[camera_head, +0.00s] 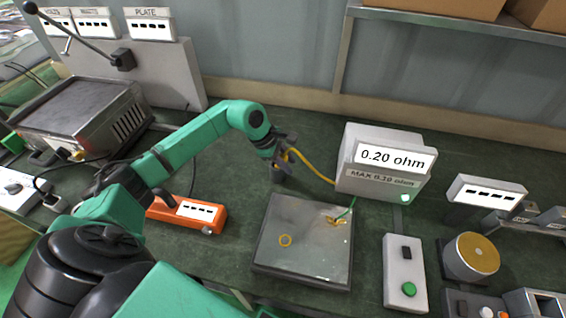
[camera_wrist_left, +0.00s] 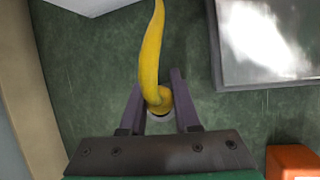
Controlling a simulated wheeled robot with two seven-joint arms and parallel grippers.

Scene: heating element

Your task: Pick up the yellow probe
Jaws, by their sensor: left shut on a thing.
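The yellow probe (camera_wrist_left: 155,95) is between the fingers of my left gripper (camera_wrist_left: 158,105) in the left wrist view. Its yellow lead runs up from the fingers toward a pale box edge. In the head view, my left gripper (camera_head: 284,168) is above the dark green bench, left of the ohm meter (camera_head: 385,165). It is shut on the probe, and the yellow lead (camera_head: 316,169) stretches from it to the meter's left side. The meter reads 0.20 ohm, with a MAX 0.10 ohm label below. My right gripper is not in view.
A flat metal plate (camera_head: 280,258) with a yellow ring and the green lead's end lies in front of the meter. An orange device (camera_head: 212,218) lies left of it. A control box with a green button (camera_head: 403,270) and a round gold-topped unit (camera_head: 474,252) stand right.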

